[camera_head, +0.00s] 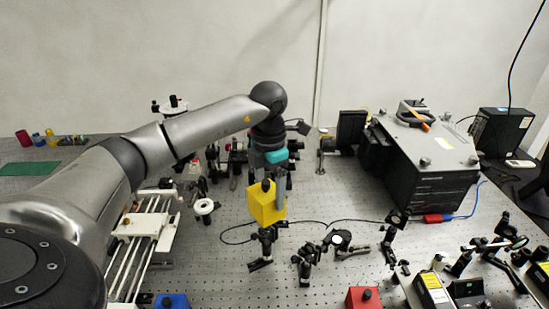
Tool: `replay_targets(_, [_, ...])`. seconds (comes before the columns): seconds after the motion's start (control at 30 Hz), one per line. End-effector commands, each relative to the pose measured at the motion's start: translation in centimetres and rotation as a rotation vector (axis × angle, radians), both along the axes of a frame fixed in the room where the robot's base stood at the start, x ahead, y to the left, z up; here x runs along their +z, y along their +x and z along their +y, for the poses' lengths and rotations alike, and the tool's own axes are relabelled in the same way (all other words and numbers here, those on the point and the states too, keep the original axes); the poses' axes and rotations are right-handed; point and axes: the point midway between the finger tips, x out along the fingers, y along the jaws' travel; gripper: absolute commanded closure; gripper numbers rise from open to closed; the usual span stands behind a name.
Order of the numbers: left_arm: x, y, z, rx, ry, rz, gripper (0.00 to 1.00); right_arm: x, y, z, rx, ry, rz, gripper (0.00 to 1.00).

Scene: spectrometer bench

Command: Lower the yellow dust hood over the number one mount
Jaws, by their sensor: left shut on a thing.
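The yellow dust hood (264,206) is a small box with a dark knob on top, near the middle of the head view. My left gripper (274,184) points down from above and is shut on the hood's knob. A black optical mount (266,236) shows directly below the hood in the picture; its upper part may be hidden by the hood. I cannot tell the gap between them, and no number can be read on it. My right gripper is out of view.
Several black mounts (305,268) and a cable crowd the bench right of the hood. A red box (362,299) and a blue box (171,301) are at the front edge. A white rail stage (146,224) is left; a large dark instrument (428,172) is right.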

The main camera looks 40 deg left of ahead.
Motion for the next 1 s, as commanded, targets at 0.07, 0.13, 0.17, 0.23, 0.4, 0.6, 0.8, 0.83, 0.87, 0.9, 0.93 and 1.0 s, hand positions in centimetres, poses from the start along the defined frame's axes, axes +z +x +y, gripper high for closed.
replay_targets(0.07, [0.7,-0.1,1.0,0.109,0.001,0.003,0.69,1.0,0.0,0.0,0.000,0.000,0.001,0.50])
replay_targets(0.13, [0.9,-0.1,1.5,0.174,0.001,0.002,0.69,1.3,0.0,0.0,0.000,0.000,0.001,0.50])
replay_targets(0.17, [0.9,-0.1,1.6,0.193,0.001,0.002,0.69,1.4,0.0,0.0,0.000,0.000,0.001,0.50])
replay_targets(0.23, [0.9,-0.1,1.8,0.224,0.000,0.002,0.69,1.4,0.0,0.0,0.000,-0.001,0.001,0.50])
replay_targets(0.4, [0.8,-0.1,1.9,0.235,0.000,0.001,0.69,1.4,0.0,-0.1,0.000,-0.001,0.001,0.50])
replay_targets(0.6, [0.8,-0.1,1.9,0.233,-0.001,0.001,0.69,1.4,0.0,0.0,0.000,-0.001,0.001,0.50])
replay_targets(0.8, [0.1,-0.1,1.9,0.232,-0.002,0.000,0.69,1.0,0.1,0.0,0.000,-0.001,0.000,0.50])
replay_targets(0.83, [0.0,-0.1,1.9,0.232,-0.002,0.001,0.69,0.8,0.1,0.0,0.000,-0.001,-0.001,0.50])
replay_targets(0.87, [-0.3,-0.1,1.9,0.232,-0.002,0.001,0.69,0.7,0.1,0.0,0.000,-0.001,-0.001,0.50])
replay_targets(0.9, [-0.6,-0.1,1.9,0.232,-0.002,0.001,0.69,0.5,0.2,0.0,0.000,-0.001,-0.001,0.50])
replay_targets(0.93, [-0.8,-0.1,1.9,0.231,-0.002,0.001,0.69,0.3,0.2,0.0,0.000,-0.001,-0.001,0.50])
replay_targets(1.0, [-1.4,-0.1,1.9,0.231,-0.001,0.002,0.69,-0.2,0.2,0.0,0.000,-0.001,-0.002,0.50])
